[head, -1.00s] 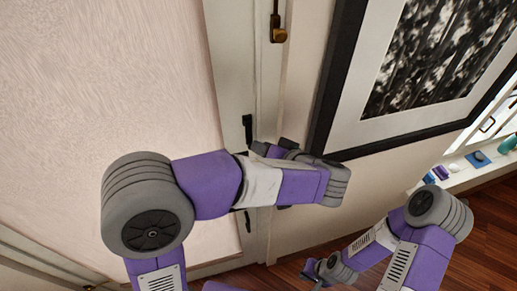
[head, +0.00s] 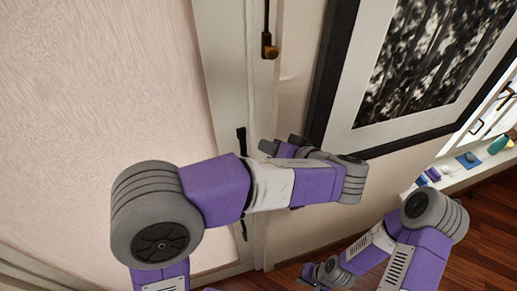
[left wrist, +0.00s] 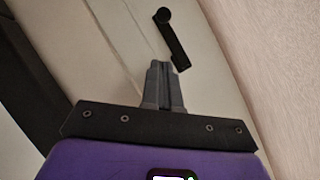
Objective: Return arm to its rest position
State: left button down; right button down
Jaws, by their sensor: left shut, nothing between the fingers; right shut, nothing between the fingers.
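My left arm crosses the middle of the head view in front of a pale door. My left gripper (head: 270,147) is at its far end, beside the black door handle (head: 241,142) and apart from it in the picture. In the left wrist view the gripper's grey fingers (left wrist: 163,66) are together with nothing between them, and the black handle (left wrist: 175,40) shows beyond their tips. My right arm is folded at the lower right of the head view. My right gripper (head: 308,273) is low there, small and partly hidden, and appears shut and empty.
A large black-framed picture (head: 335,75) hangs on the wall close to the left gripper. A white window ledge (head: 455,172) with small objects is at the right. Wooden floor (head: 490,225) shows below.

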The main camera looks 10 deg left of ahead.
pick_arm(q)
jog(key=v, duration=0.9)
jog(key=shift+d+f+b, duration=0.2)
jog(key=shift+b, duration=0.1)
jog(key=shift+s, duration=0.1)
jog(key=shift+a, duration=0.1)
send_near(245, 153)
jog(key=w+r, duration=0.2)
jog(key=w, duration=0.1)
jog(key=a+f, duration=0.3)
jog(key=a, duration=0.1)
jog(key=shift+f+b, duration=0.2)
jog(key=shift+b, duration=0.15)
jog(key=shift+d+f, duration=0.1)
jog(key=shift+f, duration=0.25)
